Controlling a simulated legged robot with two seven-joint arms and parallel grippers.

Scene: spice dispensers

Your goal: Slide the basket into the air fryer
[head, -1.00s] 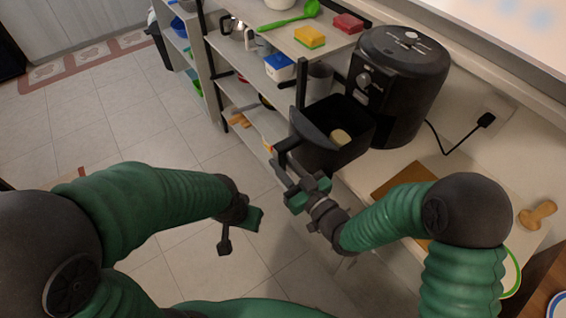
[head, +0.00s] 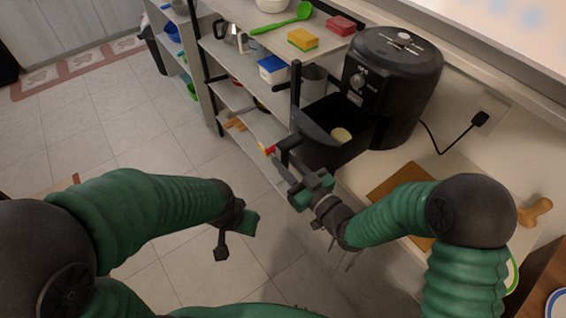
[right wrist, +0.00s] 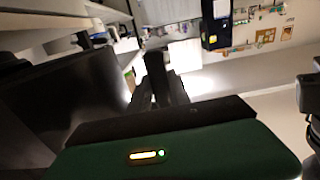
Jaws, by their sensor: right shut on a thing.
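The black air fryer (head: 398,85) stands on the counter, with its front dial facing left. Its black basket (head: 318,151) is pulled out in front of it, open at the top, with a pale piece of food (head: 341,135) inside. My right gripper (head: 286,166) is shut on the basket's handle at the front. In the right wrist view a dark upright piece (right wrist: 157,75) stands between the fingers, and a large dark surface fills the left. My left gripper (head: 238,236) hangs empty over the floor, apart from the basket; its jaws look spread.
Shelves with a sponge (head: 302,39), a green spoon (head: 282,18) and a blue-and-white box (head: 272,68) stand left of the fryer. A brown board (head: 398,190) lies on the counter near my right arm. A black cord runs to a wall plug (head: 480,118).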

